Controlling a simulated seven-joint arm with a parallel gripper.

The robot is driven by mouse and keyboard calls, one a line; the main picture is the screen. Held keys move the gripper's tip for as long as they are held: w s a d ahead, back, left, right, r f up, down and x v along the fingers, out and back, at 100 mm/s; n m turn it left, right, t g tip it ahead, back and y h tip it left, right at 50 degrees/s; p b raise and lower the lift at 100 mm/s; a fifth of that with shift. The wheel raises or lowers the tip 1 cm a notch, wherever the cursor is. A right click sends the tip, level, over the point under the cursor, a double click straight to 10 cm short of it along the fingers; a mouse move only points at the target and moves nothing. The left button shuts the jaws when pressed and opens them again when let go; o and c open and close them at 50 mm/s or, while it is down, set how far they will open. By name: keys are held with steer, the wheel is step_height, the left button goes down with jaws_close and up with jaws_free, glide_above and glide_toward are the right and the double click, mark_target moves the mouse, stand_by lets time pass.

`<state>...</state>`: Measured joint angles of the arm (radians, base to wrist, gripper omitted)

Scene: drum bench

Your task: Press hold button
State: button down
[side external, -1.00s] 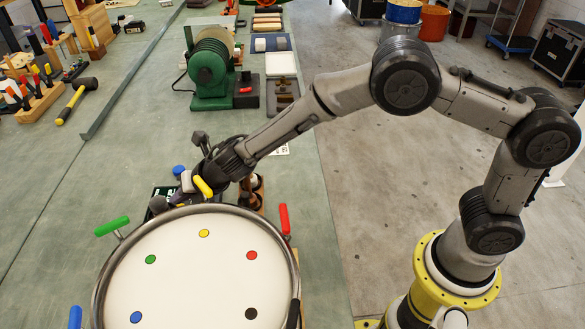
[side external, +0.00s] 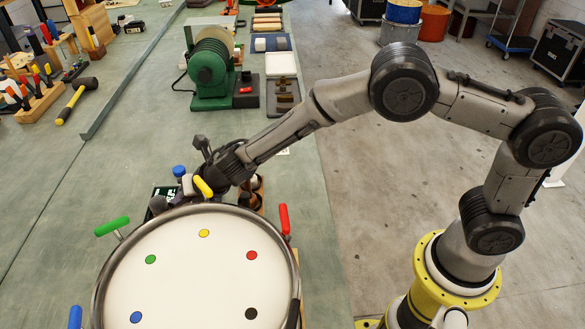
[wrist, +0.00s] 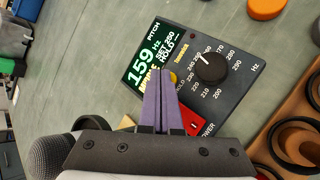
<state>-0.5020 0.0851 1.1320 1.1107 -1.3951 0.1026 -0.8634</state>
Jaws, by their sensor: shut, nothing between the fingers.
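The pitch meter (wrist: 195,70) lies on the bench in the wrist view. Its green screen (wrist: 152,55) reads 159 Hz, SET 250 and HOLD. A round yellow button (wrist: 174,79) sits below the screen, partly hidden by my fingertips; its label cannot be read. My gripper (wrist: 161,73) is shut and empty, its purple fingers over the meter's face beside the yellow button. I cannot tell whether they touch it. In the side external view, the meter's dark green corner (side external: 161,191) shows behind the drum, and my fingers are largely hidden.
The meter also has a black knob (wrist: 211,67) and a red power switch (wrist: 194,121). The drum (side external: 195,265) with coloured handles stands in front. A microphone (wrist: 47,157) is at lower left; a wooden rack (wrist: 297,130) is at right.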

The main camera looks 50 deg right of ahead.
stand_by(0.7)
steer(key=shift+r, duration=0.4)
step_height(320, 180, up, 6)
stand_by(0.6)
